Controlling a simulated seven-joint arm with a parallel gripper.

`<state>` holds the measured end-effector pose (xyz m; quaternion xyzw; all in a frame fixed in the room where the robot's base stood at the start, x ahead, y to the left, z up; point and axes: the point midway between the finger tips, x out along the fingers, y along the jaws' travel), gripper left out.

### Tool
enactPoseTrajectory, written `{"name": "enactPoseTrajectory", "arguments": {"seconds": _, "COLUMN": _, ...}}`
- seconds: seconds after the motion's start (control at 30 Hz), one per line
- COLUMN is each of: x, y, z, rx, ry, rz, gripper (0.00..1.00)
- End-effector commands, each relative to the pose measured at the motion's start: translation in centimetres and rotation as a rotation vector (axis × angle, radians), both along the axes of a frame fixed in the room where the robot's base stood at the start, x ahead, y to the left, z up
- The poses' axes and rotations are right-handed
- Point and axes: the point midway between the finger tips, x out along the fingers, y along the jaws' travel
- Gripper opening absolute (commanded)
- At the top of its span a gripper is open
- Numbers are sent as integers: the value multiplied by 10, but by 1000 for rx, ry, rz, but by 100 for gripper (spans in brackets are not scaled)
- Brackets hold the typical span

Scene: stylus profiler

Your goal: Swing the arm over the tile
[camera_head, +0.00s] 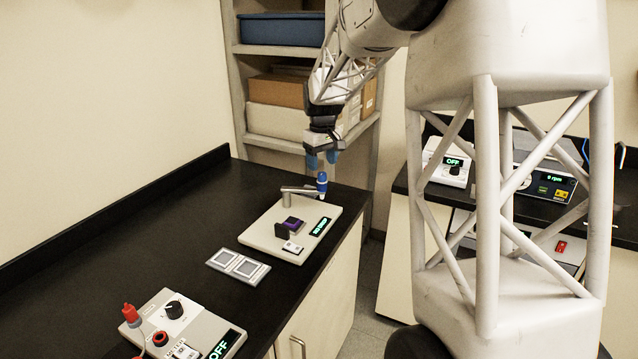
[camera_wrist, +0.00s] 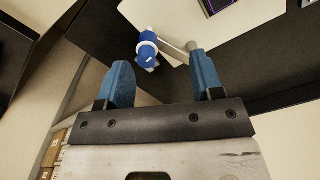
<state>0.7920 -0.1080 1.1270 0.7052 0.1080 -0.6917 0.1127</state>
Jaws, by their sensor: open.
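The profiler's cream base (camera_head: 264,234) lies on the black bench, with a purple tile (camera_head: 291,223) on a dark stage. A grey metal swing arm (camera_head: 300,190) runs from its post to a blue-and-white knob (camera_head: 322,182) at the far right corner of the base, away from the tile. My gripper (camera_head: 322,159) is open, with blue fingertips, just above the knob. In the wrist view the knob (camera_wrist: 146,50) shows near the line between the open fingertips (camera_wrist: 160,68), closer to the left finger. Contact cannot be made out. The tile (camera_wrist: 222,3) is only partly visible at the top edge.
A lit display (camera_head: 320,226) and a small white switch (camera_head: 292,247) sit on the base. Two grey framed pads (camera_head: 238,266) lie in front of it. A control box (camera_head: 186,328) with red plugs stands nearer. The shelf (camera_head: 285,143) rises behind the bench.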

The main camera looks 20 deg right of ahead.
Motion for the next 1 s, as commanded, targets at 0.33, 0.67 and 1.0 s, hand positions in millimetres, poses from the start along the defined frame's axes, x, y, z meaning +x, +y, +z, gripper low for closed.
{"name": "enactPoseTrajectory", "arguments": {"seconds": 0.33, "x": 42, "y": -16, "z": -25, "rx": 3, "ry": 20, "rz": 30, "gripper": 61}}
{"name": "enactPoseTrajectory", "arguments": {"seconds": 0.67, "x": 44, "y": -17, "z": -25, "rx": 3, "ry": 20, "rz": 32, "gripper": 61}}
{"name": "enactPoseTrajectory", "arguments": {"seconds": 1.0, "x": 43, "y": -17, "z": -36, "rx": 3, "ry": 20, "rz": 32, "gripper": 61}}
